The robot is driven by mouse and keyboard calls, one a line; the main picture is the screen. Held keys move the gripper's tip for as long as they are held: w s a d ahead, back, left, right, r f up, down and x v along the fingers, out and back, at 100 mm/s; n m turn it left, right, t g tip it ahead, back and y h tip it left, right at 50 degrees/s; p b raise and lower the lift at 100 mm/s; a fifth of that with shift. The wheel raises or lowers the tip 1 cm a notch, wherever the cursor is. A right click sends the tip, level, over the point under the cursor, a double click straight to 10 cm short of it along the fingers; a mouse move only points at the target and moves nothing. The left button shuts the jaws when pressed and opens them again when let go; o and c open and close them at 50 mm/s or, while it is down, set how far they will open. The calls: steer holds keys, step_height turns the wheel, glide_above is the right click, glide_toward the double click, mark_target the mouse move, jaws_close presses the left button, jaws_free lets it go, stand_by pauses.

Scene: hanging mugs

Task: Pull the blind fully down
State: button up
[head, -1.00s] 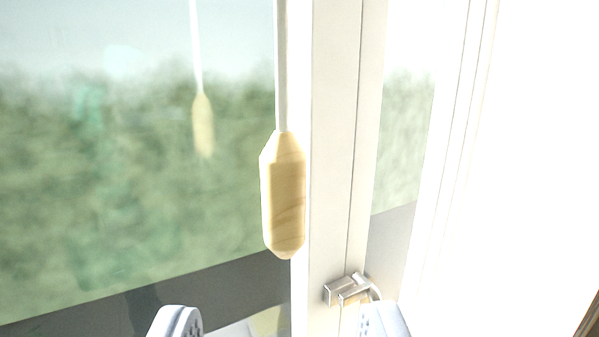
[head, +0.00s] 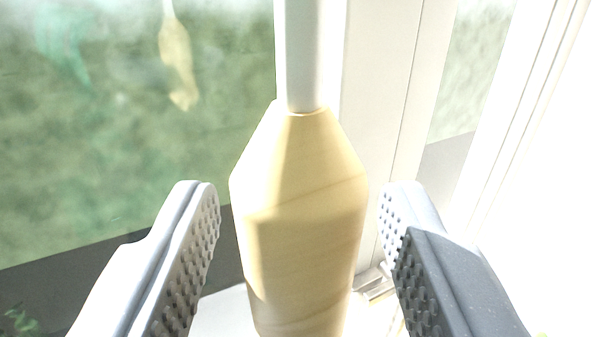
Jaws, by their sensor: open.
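The blind's pull is a pale wooden handle (head: 302,215) hanging upright on a white cord (head: 309,50) in the middle of the head view. My gripper (head: 300,215) is open, one finger on each side of the handle. A narrow gap shows between the handle and each fingertip, so neither finger appears to touch it. The handle's lower end is cut off by the bottom edge of the picture. The blind itself is out of view above.
A window pane (head: 90,140) stands behind, with a reflection of the handle in it. The white window frame (head: 385,110) runs upright to the right of the cord. A metal latch (head: 374,283) on the frame is partly hidden near the right finger.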

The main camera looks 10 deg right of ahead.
steer(key=shift+w, duration=0.35)
jaws_close()
steer(key=shift+a, duration=0.15)
step_height(320, 180, down, 36)
steer(key=b, duration=1.6)
steer(key=shift+d+r, duration=0.15)
steer(key=shift+d, duration=0.05)
jaws_free()
